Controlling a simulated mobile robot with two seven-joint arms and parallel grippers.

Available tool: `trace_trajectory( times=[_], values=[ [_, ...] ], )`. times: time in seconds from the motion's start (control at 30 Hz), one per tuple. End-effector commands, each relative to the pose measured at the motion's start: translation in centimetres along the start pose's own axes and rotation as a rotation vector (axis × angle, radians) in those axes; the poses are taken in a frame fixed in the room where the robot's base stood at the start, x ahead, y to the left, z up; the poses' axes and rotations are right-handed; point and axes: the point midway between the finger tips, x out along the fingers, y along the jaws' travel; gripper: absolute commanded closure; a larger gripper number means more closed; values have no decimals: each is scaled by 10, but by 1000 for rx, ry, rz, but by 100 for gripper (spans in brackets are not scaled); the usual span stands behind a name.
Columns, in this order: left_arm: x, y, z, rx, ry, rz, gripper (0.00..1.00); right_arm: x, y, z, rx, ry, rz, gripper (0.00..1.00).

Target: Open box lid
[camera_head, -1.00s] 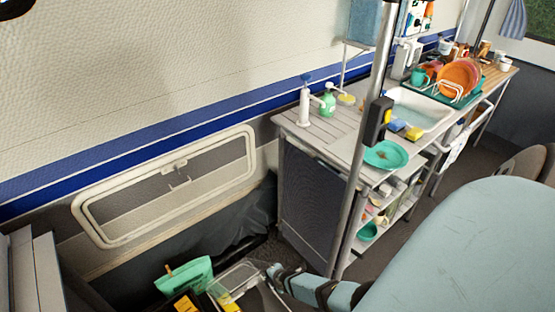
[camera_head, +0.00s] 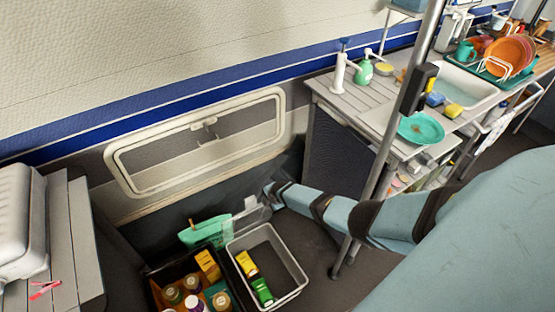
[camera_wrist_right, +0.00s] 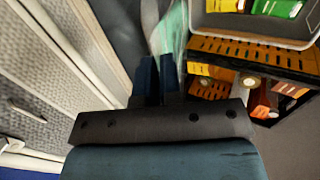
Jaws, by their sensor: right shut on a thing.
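A grey open-topped box (camera_head: 293,275) stands on the floor in the head view, with yellow and green packs inside; its corner also shows at the top right of the wrist view (camera_wrist_right: 285,37). My right gripper (camera_head: 262,208) is beyond the box's far side, above the floor. In the wrist view my right gripper (camera_wrist_right: 158,70) has its fingers close together on a thin, clear lid (camera_wrist_right: 170,28), seen nearly edge-on. In the head view the lid (camera_head: 236,222) is off the box opening, beside its far left edge, hard to make out. My left gripper is not in view.
A black crate (camera_head: 150,287) of jars and bottles stands left of the box, with a teal item (camera_head: 197,233) behind it. A wall hatch (camera_head: 200,140) is behind. A counter (camera_head: 350,108) and metal pole (camera_head: 385,165) stand to the right.

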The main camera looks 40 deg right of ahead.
Motion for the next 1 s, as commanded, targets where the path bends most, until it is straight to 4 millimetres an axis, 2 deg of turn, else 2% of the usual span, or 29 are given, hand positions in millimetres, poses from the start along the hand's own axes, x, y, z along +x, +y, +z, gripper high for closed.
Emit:
trace_trajectory(
  times=[0.1,0.3,0.73,0.83,0.87,1.0],
  values=[
    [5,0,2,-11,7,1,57,6,17,0,1,0,4,100],
    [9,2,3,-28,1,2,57,9,32,0,0,1,2,100],
    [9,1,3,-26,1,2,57,8,34,-1,0,1,1,100],
    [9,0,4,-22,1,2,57,8,34,-1,0,1,1,73],
    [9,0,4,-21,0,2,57,8,34,-1,0,1,1,70],
    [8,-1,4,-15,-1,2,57,8,34,-1,0,1,1,70]
  ],
)
